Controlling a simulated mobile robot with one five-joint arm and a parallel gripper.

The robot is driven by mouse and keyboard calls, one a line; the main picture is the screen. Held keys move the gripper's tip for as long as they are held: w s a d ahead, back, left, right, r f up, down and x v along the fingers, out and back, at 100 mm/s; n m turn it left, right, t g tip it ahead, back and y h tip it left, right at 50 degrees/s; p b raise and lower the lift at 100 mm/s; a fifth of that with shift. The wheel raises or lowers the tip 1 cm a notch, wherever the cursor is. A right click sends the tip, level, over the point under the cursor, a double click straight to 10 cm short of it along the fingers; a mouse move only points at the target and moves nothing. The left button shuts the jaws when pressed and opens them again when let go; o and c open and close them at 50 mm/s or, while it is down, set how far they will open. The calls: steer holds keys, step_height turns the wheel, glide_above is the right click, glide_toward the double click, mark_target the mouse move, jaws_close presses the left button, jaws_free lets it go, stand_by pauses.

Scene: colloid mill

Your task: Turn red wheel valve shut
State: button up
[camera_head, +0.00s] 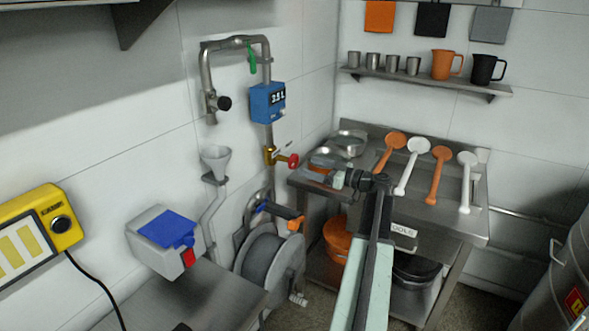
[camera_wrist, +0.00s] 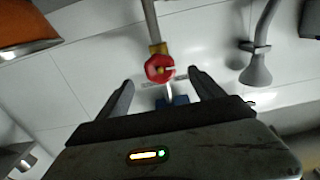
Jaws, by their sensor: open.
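The red wheel valve (camera_head: 293,160) sits on a brass valve body (camera_head: 271,155) on the vertical pipe, below the blue meter box (camera_head: 268,103). In the wrist view, which looks upside down, the red wheel (camera_wrist: 160,68) shows just beyond the fingertips, between them sideways. Its brass fitting (camera_wrist: 158,48) and the pipe are behind it. My gripper (camera_wrist: 164,78) is open, with one dark finger on each side and nothing held. In the head view my gripper (camera_head: 341,180) is to the right of the wheel and slightly lower, apart from it.
A funnel (camera_head: 215,158), a hose reel (camera_head: 272,262) and a grey box with a blue lid (camera_head: 165,240) are to the left.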

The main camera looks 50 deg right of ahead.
mark_target(295, 162)
steer(key=x, duration=0.7)
steer(key=shift+w+a, duration=0.1)
steer(key=shift+w, duration=0.2)
steer(key=c, duration=1.3)
